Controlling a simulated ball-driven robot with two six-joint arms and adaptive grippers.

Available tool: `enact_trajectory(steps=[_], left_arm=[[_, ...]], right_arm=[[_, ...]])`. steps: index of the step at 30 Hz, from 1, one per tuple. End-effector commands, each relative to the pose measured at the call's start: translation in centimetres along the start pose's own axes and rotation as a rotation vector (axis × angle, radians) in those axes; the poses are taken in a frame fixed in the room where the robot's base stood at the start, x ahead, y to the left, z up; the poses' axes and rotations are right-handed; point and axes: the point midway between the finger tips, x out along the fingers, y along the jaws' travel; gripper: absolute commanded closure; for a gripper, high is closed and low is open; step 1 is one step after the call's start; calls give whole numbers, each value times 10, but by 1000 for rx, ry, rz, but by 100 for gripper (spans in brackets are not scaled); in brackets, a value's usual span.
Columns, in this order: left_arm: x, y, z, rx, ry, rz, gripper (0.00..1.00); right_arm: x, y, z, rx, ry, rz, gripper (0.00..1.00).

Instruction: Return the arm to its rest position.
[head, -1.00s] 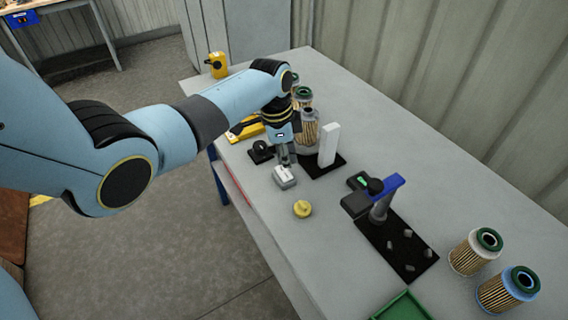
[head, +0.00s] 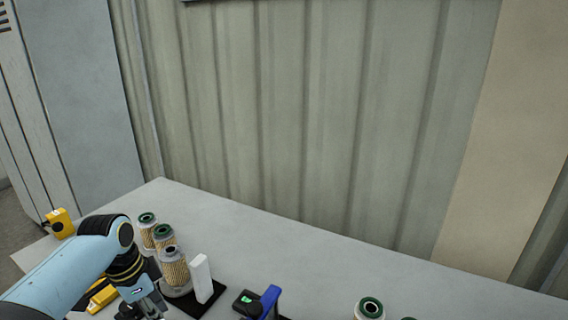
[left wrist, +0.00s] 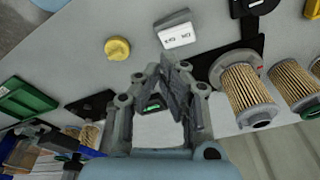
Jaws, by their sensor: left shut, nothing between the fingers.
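My left arm (head: 65,270) reaches in from the lower left in the head view. Its gripper (head: 146,310) is low at the bottom edge, partly cut off, left of a white upright block (head: 202,278). In the left wrist view the gripper fingers (left wrist: 172,68) are together with nothing held, above the table. A white labelled block (left wrist: 176,34) and a yellow round knob (left wrist: 117,48) lie beyond the fingertips, apart from them. Several pleated filter cartridges stand near the arm, one of them (head: 174,277) close to the gripper. My right gripper is not in view.
A blue-topped stand (head: 268,302) and another cartridge (head: 369,309) are at the bottom edge. A yellow device (head: 60,222) stands at the table's far left corner. The table's back strip (head: 300,250) is bare before the ribbed wall (head: 300,110). A green tray (left wrist: 27,98) shows in the left wrist view.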

Motion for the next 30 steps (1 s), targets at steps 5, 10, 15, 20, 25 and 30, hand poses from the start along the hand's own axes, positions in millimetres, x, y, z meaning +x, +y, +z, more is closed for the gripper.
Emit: enact_trajectory(steps=[5,10,15,20,25,30], left_arm=[[-17,60,33,-176,-7,-74,100],[-58,115,62,-374,16,-150,100],[-94,150,80,-510,46,-194,100],[-125,174,93,-612,73,-224,100],[-154,194,105,-703,100,-247,100],[-156,203,113,-765,113,-259,100]], right_arm=[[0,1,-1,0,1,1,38],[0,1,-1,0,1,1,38],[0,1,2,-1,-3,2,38],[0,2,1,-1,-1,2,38],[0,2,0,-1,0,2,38],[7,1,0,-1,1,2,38]])
